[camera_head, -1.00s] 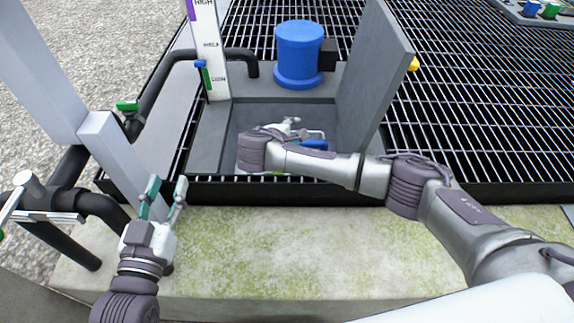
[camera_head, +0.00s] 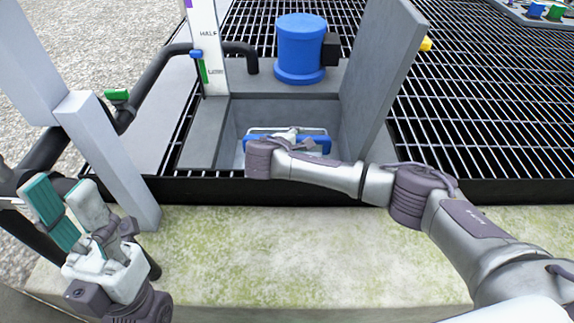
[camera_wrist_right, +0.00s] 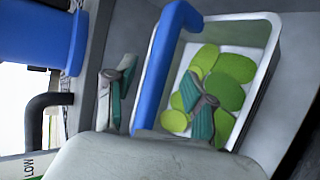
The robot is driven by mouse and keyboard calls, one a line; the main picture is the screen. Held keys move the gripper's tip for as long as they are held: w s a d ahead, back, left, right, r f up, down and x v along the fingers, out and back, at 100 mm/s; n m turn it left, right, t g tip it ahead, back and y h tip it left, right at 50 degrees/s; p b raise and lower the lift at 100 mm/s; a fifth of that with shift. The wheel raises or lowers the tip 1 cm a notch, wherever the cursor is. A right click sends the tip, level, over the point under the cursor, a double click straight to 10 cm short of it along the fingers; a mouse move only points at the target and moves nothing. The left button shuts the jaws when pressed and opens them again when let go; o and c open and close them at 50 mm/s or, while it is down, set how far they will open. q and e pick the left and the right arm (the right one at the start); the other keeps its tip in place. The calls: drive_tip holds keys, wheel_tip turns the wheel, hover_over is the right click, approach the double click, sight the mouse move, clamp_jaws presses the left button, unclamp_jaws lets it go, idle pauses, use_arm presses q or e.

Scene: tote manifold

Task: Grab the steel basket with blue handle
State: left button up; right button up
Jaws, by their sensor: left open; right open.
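The steel basket (camera_wrist_right: 262,88) shows in the right wrist view as a pale bin holding several green oval pieces. Its blue handle (camera_wrist_right: 168,58) runs along the near side. My right gripper (camera_wrist_right: 160,92) is open, with one finger on each side of the handle; one finger is over the basket's inside. Contact cannot be told. In the head view the basket's blue handle (camera_head: 315,144) sits in a recessed grey pit, partly hidden by my right arm and gripper (camera_head: 290,138). My left gripper (camera_head: 72,212) is open and empty at the lower left, away from the basket.
A grey upright panel (camera_head: 378,75) stands right of the pit (camera_head: 210,135). A blue cylinder (camera_head: 299,50) is behind it. A level gauge post (camera_head: 208,45) and black pipes are at the left. Black grating (camera_head: 480,110) spreads right; a mossy ledge (camera_head: 240,240) is in front.

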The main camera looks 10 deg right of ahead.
drive_tip(key=b+x, duration=0.2)
drive_tip(key=x, duration=0.2)
drive_tip(key=shift+w+d+f+b, duration=0.15)
drive_tip(key=shift+d+f+b, duration=0.05)
drive_tip(key=shift+b, duration=0.1)
clamp_jaws()
drive_tip(key=shift+r, duration=0.1)
